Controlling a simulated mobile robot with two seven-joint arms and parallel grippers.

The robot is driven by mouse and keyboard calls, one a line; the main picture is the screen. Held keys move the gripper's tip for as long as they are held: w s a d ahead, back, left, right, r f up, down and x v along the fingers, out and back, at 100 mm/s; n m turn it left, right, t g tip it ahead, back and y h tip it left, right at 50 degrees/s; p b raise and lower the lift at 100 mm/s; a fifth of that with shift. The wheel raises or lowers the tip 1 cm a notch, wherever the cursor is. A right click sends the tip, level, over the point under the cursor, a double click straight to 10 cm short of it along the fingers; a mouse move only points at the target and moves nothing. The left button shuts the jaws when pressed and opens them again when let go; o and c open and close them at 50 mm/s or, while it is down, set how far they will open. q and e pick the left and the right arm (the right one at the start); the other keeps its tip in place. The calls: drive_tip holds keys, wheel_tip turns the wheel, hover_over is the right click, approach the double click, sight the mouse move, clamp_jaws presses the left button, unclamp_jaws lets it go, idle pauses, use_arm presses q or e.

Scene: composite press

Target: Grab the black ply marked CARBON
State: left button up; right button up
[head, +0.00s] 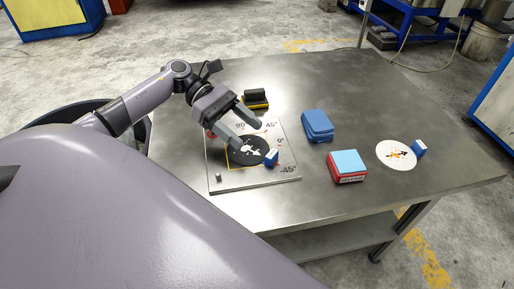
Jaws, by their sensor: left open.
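The black round ply (241,157) lies on a pale square board (288,172) with angle markings. It bears a white arrow mark; any lettering on it is too small to read. A small blue block (271,158) sits at its right edge. My left gripper (242,141) is open above the ply, its two fingers pointing down towards the board, with nothing between them. I cannot tell whether the fingertips touch anything. The left arm hides part of the board's far left side. My right gripper is not in view.
A white round ply (392,156) with an orange mark and a blue block (419,148) lies at the table's right. A red box with a light blue top (347,165), a blue stack (318,126) and a black-and-yellow block (257,98) stand around the board. The table's (350,80) far part is clear.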

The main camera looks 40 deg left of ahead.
sight(270, 153)
use_arm(q)
drive_tip(key=shift+w+d+f, duration=0.1)
drive_tip(key=shift+d+f, duration=0.05)
drive_tip(key=shift+f, duration=0.4)
drive_tip(key=x, duration=0.6)
drive_tip(key=shift+d+r+p, duration=0.1)
drive_tip(key=shift+r+p, duration=0.25)
drive_tip(key=shift+d+f, duration=0.25)
drive_tip(key=shift+d, duration=0.15)
drive_tip(key=c, duration=1.1)
